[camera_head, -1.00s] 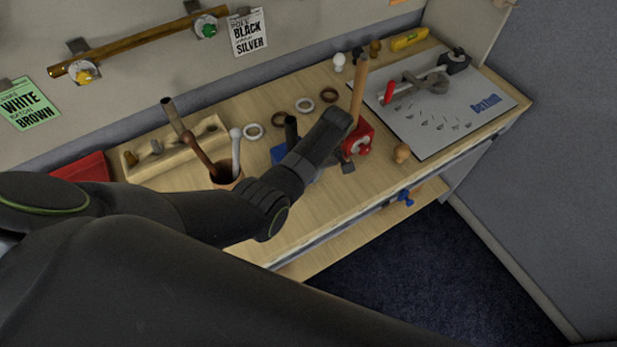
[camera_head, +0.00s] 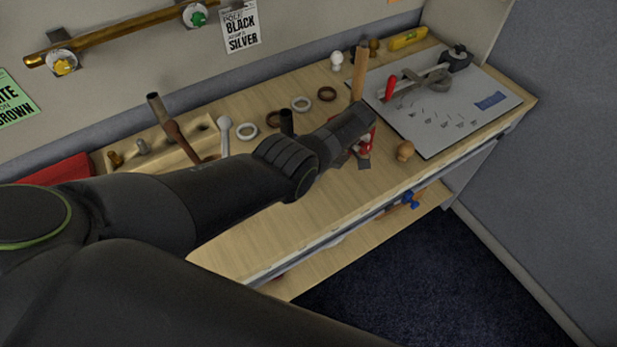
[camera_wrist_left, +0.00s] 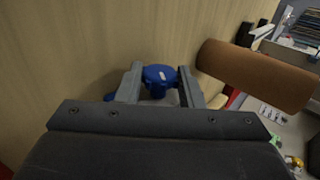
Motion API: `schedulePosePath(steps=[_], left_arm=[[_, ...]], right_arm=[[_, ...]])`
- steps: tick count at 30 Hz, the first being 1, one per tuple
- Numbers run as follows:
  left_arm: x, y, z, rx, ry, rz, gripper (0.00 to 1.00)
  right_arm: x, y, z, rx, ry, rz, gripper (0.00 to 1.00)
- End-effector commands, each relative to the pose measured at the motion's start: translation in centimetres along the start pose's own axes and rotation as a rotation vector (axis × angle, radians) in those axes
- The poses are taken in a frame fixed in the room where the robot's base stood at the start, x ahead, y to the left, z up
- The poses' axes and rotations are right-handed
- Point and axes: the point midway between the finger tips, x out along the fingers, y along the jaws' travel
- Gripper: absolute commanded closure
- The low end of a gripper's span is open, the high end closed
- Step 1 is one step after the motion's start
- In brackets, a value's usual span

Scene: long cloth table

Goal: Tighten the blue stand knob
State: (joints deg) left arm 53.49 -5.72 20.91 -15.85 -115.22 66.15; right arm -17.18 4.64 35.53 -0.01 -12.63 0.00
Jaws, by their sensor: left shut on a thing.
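In the left wrist view the round blue knob (camera_wrist_left: 158,74), with a small pale mark on its face, sits between the fingertips of my left gripper (camera_wrist_left: 160,88). The fingers are shut on it. A little more blue (camera_wrist_left: 109,97) shows beside the left finger. In the head view the left gripper (camera_head: 352,160) points down over the table near the red stand, and the blue stand and its knob are hidden behind my arm. A dark post (camera_head: 286,122) rises behind the arm. My right gripper is not in view.
Several rings, a wooden rack (camera_head: 208,135) and a grey board (camera_head: 460,117) lie around. The table front is clear.

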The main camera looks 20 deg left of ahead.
Motion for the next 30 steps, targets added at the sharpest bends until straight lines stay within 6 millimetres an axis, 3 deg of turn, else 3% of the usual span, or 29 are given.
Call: schedulePosePath(steps=[13,14,18,30], left_arm=[[-0.12,-0.03,-0.15,-0.003,0.003,-0.004,0.89],[-0.12,-0.03,-0.15,-0.003,0.003,-0.004,0.65],[-0.10,-0.03,-0.12,-0.002,0.002,-0.004,0.47],[-0.29,-0.41,-0.27,-0.001,0.000,-0.005,0.44]], right_arm=[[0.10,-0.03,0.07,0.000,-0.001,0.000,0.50],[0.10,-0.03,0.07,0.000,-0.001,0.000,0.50],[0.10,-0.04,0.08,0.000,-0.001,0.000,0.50],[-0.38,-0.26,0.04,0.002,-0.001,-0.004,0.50]])
